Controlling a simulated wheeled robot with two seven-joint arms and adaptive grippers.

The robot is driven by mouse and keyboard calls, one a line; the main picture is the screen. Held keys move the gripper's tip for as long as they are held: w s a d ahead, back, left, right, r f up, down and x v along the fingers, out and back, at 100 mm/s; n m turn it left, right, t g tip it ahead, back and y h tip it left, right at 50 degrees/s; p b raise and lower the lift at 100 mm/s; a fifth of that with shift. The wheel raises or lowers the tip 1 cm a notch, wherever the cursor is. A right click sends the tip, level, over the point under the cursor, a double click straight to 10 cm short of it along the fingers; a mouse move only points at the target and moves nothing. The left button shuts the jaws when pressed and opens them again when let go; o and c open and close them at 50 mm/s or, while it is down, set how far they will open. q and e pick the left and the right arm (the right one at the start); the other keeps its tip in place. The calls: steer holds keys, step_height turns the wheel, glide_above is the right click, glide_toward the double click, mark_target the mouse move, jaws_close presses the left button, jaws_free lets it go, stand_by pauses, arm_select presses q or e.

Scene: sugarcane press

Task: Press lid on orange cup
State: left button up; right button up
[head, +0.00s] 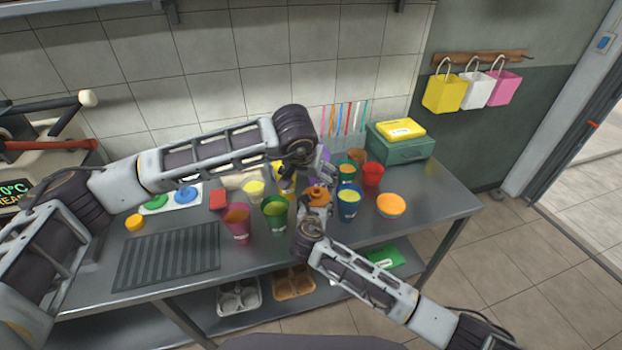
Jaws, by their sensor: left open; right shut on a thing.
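An orange round thing (318,196), which looks like the orange cup or its lid, stands among the cups at the middle of the table. My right gripper (316,209) comes from the front and is shut on it. My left gripper (306,178) is open, just above and behind the orange thing, and partly hidden by its own wrist. Something purple shows just behind the orange thing. I cannot tell whether a lid sits on the cup, because both grippers cover much of it.
Close by stand a blue cup (348,205), a green cup (275,213), a magenta cup (238,224) and a red cup (372,174). An orange bowl (391,205) is at right. A green box (402,145) stands at the back right. The grooved mat (168,257) at front left is clear.

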steer(key=o, duration=1.5)
steer(key=shift+s, duration=0.15)
steer(key=shift+v, duration=5.9)
